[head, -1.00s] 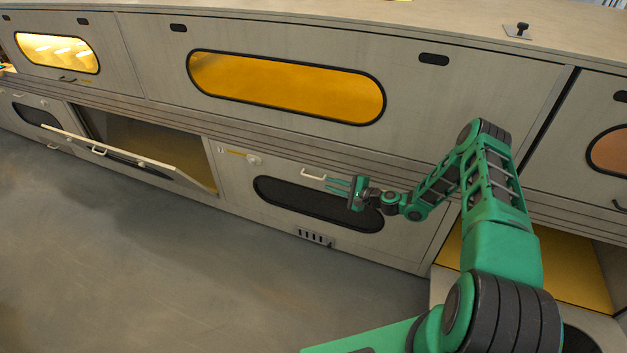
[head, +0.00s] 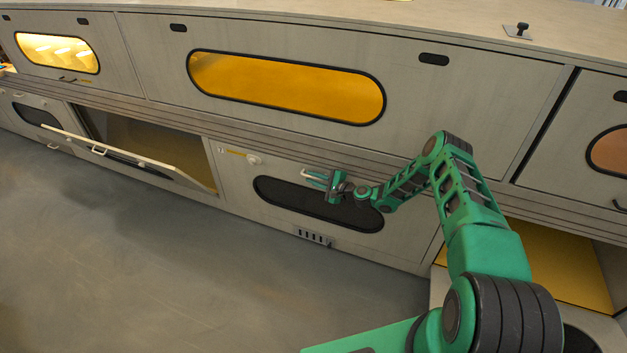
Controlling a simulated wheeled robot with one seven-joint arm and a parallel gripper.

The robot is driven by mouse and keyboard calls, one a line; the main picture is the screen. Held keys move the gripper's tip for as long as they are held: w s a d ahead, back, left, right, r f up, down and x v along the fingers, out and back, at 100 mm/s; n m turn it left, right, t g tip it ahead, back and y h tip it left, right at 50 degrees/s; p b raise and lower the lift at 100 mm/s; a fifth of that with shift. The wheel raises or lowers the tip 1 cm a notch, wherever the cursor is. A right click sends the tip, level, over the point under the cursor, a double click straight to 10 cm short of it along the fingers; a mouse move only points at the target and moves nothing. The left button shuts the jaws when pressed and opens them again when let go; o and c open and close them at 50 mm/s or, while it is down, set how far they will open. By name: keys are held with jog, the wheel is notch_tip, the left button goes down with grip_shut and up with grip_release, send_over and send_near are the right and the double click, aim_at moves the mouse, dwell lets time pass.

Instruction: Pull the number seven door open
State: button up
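The closed lower middle door (head: 236,185) has a dark oval window (head: 270,192), a small mark at its upper left too small to read for certain, and a pale bar handle (head: 306,171) near its top edge. My gripper (head: 314,178) is at this handle, its two green fingers apart, one above the other. The fingers overlap the handle in the picture. I cannot tell whether they touch it. The gripper's body hides part of the handle and window.
A lower door to the left (head: 125,158) hangs open and juts out. Another lower compartment (head: 545,262) stands open at the right, behind my arm. A round knob (head: 254,160) and a small vent (head: 313,237) are on the middle door. The floor (head: 150,270) in front is clear.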

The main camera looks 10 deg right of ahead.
jog(key=shift+w, duration=0.1)
grip_shut()
jog(key=shift+f, duration=0.15)
dwell(1.2)
